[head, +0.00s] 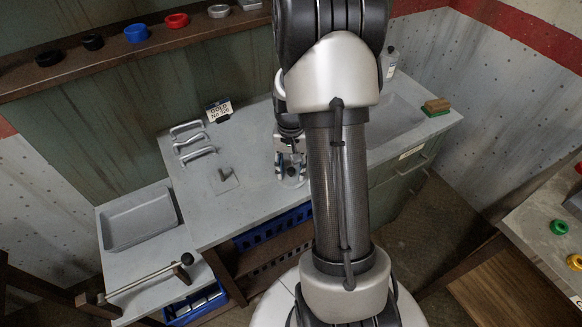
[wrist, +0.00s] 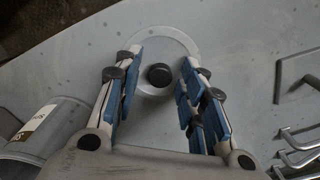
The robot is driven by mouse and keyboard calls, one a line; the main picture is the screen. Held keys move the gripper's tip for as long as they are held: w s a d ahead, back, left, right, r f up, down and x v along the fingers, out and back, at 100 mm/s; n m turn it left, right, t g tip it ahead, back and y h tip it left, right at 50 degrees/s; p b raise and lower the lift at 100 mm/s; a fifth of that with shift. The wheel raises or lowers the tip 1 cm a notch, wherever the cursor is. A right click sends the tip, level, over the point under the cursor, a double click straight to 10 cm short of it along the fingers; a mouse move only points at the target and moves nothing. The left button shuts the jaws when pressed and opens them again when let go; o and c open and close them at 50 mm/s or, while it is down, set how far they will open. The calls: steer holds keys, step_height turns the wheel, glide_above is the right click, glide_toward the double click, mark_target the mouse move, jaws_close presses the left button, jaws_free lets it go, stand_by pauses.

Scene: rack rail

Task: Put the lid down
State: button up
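The lid (wrist: 181,46) looks like a round, pale grey disc with a black knob (wrist: 158,75) at its middle. In the wrist view it appears to lie flat on the grey worktop, though its contact with the top is hard to judge. My gripper (wrist: 158,80) has its blue-padded fingers spread on both sides of the knob, with clear gaps to it. In the head view my gripper (head: 290,166) is low over the worktop, partly behind my arm, and the disc shows only in part there.
A labelled grey canister (wrist: 50,125) stands left in the wrist view. Metal handles (head: 194,142) and a small plate with a peg (head: 224,178) are left on the worktop (head: 240,215) in the head view. A brown-green block (head: 436,106) lies far right. An empty tray (head: 138,220) sits lower left.

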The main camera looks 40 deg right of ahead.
mark_target(291, 170)
step_height(291, 170, up, 12)
steer(key=p, duration=0.4)
steer(key=s+a+r+n+t, duration=0.2)
steer(key=a+r+n, duration=0.2)
steer(key=a+r, duration=0.75)
steer(key=s+a+r+n+t, duration=0.1)
steer(key=s+a+r+n, duration=0.1)
steer(key=s+a, duration=0.4)
steer(key=s+a+r+n+t, duration=0.1)
steer(key=s+a+r+n, duration=0.1)
steer(key=s+a, duration=0.4)
steer(key=shift+s+r+n+t, duration=0.25)
steer(key=shift+s+n+t, duration=0.15)
steer(key=shift+n, duration=0.4)
